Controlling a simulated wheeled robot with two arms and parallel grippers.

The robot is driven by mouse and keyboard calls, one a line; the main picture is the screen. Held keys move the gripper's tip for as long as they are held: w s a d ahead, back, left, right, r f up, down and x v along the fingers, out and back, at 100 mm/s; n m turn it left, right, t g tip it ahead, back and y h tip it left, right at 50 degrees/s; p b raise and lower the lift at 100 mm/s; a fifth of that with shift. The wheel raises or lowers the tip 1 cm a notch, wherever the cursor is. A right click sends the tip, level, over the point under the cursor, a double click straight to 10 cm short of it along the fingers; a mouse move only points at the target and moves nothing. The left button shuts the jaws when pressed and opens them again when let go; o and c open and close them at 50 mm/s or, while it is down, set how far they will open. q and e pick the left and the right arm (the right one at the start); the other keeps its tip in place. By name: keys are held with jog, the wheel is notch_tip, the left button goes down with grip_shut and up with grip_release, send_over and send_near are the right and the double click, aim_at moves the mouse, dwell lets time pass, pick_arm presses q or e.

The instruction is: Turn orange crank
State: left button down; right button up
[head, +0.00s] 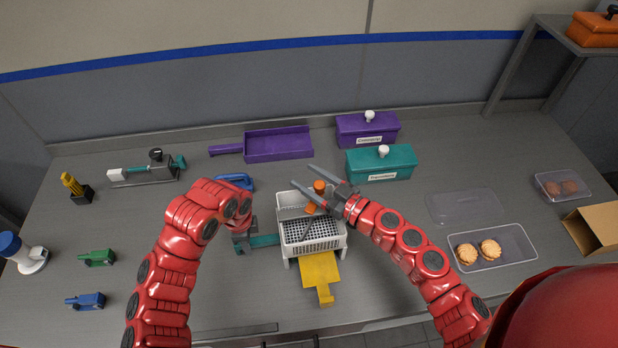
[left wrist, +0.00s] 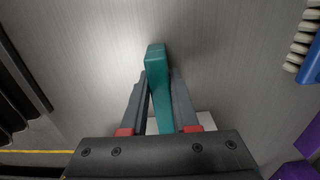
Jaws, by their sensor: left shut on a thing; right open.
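The orange crank (head: 319,187) is on the white machine (head: 340,243), with its knob at the top and another orange part just below. My right gripper (head: 302,176) is open, its two fingers on either side of the orange knob; I cannot tell if they touch it. My left gripper (head: 244,237) is shut on a teal handle (head: 265,240) beside the machine's left side. The left wrist view shows the teal handle (left wrist: 157,62) between both fingers.
A yellow tray (head: 320,270) sticks out of the machine's front. A blue brush (head: 235,181) lies behind my left gripper. Purple (head: 367,130) and teal (head: 381,164) boxes stand behind. A clear tray with two biscuits (head: 515,255) is at right.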

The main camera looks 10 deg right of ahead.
jog(key=shift+c, duration=0.4)
grip_shut()
jog(key=shift+s+a+n+g+y, duration=0.1)
jog(key=shift+a+n+g+y, duration=0.35)
jog(key=shift+n+g+y, duration=0.5)
jog(key=shift+a+n+g+y, duration=0.5)
jog(key=shift+n+g, duration=0.15)
jog(key=shift+g, duration=0.45)
jog(key=shift+s+a+n+g+y, duration=0.1)
jog(key=shift+a+n+g+y, duration=0.3)
jog(key=shift+n+g+y, duration=0.55)
jog(key=shift+o, duration=0.4)
grip_release()
